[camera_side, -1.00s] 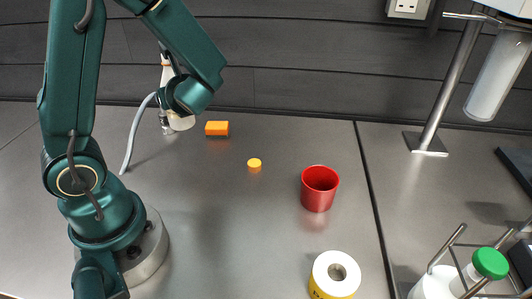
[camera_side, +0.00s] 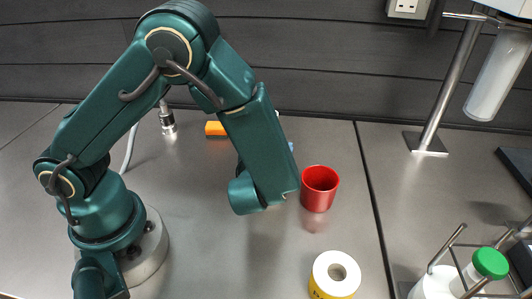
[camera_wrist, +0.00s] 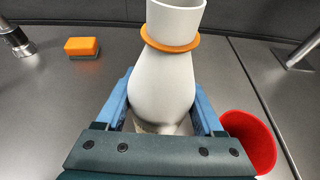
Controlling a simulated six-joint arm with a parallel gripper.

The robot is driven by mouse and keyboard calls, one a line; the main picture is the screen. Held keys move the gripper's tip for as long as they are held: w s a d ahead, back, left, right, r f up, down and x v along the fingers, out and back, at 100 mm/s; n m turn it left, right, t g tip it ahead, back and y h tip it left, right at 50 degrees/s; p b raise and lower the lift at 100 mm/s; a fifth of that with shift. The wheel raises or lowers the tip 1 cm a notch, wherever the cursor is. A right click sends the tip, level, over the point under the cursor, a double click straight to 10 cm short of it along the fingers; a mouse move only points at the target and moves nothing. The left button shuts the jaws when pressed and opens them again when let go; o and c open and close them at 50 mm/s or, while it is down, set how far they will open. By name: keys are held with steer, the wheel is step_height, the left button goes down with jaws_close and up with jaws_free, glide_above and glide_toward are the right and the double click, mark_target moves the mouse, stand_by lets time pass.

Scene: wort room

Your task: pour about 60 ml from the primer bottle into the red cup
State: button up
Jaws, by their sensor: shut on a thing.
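The primer bottle (camera_wrist: 163,85) is white with an orange ring round its neck and an open top. In the wrist view it stands between the blue fingers of my gripper (camera_wrist: 163,112), which is shut on its body. In the side view my arm hides nearly all of the bottle and gripper. The red cup (camera_side: 319,188) stands upright on the bench, just right of my forearm. It also shows in the wrist view (camera_wrist: 252,140), right of and close to the bottle, partly hidden by my gripper. No stream of liquid shows. The bottle's exact tilt is hard to tell.
An orange sponge (camera_wrist: 82,47) lies at the back. A metal fitting (camera_side: 167,121) stands left of it. A yellow-and-white roll (camera_side: 335,275) is in front of the cup. A rack (camera_side: 455,262) with a green-capped bottle (camera_side: 490,263) and a metal stand (camera_side: 434,110) are at right.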

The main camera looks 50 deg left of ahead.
steer(key=shift+d, duration=0.1)
stand_by(0.5)
steer(key=m+y, duration=0.2)
steer(key=m, duration=0.1)
steer(key=shift+w+d+r+m+g+y, duration=0.2)
steer(key=shift+d+m+g+y, duration=0.1)
steer(key=shift+y, duration=0.1)
steer(key=shift+d+r+m, duration=0.1)
steer(key=shift+m, duration=0.2)
steer(key=shift+w+d+r+m+y, duration=0.1)
steer(key=shift+d+r+m+y, duration=0.05)
steer(key=shift+r+m+y, duration=0.35)
steer(key=shift+a+m+y, duration=0.2)
steer(key=shift+m+y, duration=0.1)
steer(key=shift+m, duration=0.4)
steer(key=shift+s+a+f+m+t+y, duration=0.3)
steer(key=shift+m+t+y, duration=0.1)
steer(key=shift+m, duration=0.3)
steer(key=m, duration=0.1)
steer(key=f+m+t+y, duration=0.1)
steer(key=m, duration=0.1)
steer(key=shift+s+a, duration=0.1)
steer(key=shift+a, duration=0.2)
steer(key=shift+w+d+r+m+t, duration=0.2)
steer(key=shift+d+r+m+t, duration=0.15)
steer(key=shift+r+m+t, duration=0.4)
steer(key=shift+r+m+g+y, duration=0.2)
steer(key=shift+m+g+y, duration=0.1)
steer(key=shift+m, duration=0.25)
